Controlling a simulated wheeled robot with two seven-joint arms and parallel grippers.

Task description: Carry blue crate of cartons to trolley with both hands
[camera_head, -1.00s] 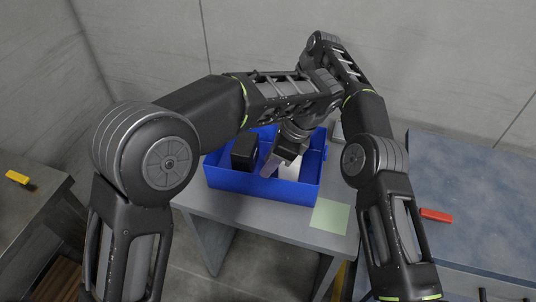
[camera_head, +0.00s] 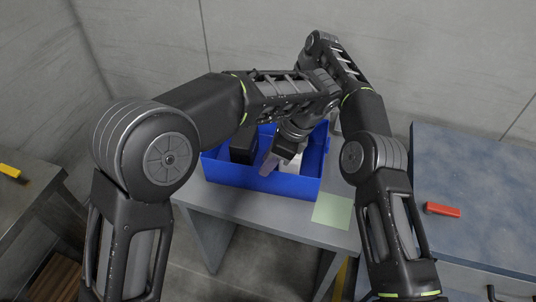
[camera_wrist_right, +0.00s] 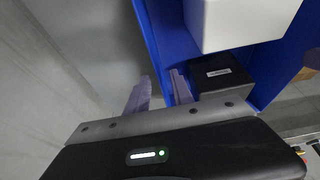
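The blue crate (camera_head: 262,180) stands on a grey table in the head view, with a black carton (camera_head: 241,150) and a mostly hidden white carton inside. The right wrist view shows a white carton (camera_wrist_right: 235,22) and a black carton (camera_wrist_right: 217,75) in it. My left gripper (camera_head: 276,162) is over the crate's interior, near its front wall; its finger gap is unclear. My right gripper (camera_wrist_right: 160,92) has its fingers apart, one on each side of a blue crate wall (camera_wrist_right: 163,45); contact is unclear. It is hidden behind my arms in the head view. I cannot identify the trolley.
A blue-topped surface (camera_head: 480,190) with a red object (camera_head: 442,209) is at right. Another surface with a yellow object (camera_head: 10,171) is at left. Walls stand close behind.

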